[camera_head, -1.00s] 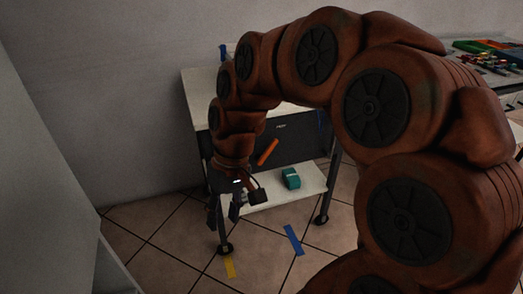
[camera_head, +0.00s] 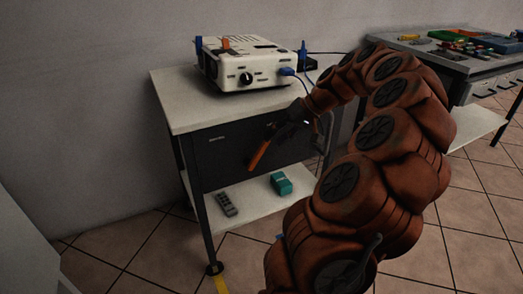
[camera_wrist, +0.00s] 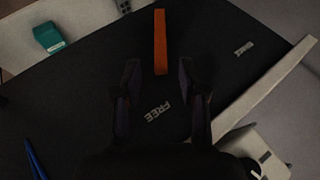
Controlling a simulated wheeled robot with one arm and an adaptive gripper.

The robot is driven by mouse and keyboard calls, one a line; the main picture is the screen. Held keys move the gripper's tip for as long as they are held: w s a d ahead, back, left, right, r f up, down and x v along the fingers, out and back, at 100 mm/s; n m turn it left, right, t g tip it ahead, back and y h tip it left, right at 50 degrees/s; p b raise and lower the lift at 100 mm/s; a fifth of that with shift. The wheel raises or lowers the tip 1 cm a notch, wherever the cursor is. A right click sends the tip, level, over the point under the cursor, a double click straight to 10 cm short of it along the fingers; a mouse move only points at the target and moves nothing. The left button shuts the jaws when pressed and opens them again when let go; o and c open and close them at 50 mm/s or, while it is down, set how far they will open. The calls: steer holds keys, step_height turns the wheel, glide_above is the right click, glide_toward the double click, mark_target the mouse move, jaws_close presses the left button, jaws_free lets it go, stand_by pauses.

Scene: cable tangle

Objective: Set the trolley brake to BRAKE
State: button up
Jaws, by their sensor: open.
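The trolley (camera_head: 165,90) has a dark front panel with an orange brake lever (camera_head: 260,155) that slants down to the left. In the wrist view the lever (camera_wrist: 160,42) stands between and just beyond my fingertips. A FREE label (camera_wrist: 158,112) lies between my fingers, and a BRAKE label (camera_wrist: 244,48) is to the right, clear of the lever. In the head view a small pale label (camera_head: 217,138) shows left of the lever. My gripper (camera_head: 284,131) is open at the lever's upper end; it also shows in the wrist view (camera_wrist: 159,72). I cannot tell whether it touches the lever.
A white device (camera_head: 246,62) with blue plugs and cables stands on the trolley top. A teal box (camera_head: 281,184) and a grey remote (camera_head: 228,204) lie on the lower shelf. A second table (camera_head: 430,60) with parts stands at right. Floor in front is tiled.

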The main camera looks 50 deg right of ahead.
mark_target(266, 146)
steer(key=b+x, duration=0.1)
steer(key=x, duration=0.5)
steer(key=shift+w+a+f+b, duration=0.2)
steer(key=shift+f+b, duration=0.1)
steer(key=shift+b, duration=0.1)
jaws_close()
steer(key=shift+s, duration=0.1)
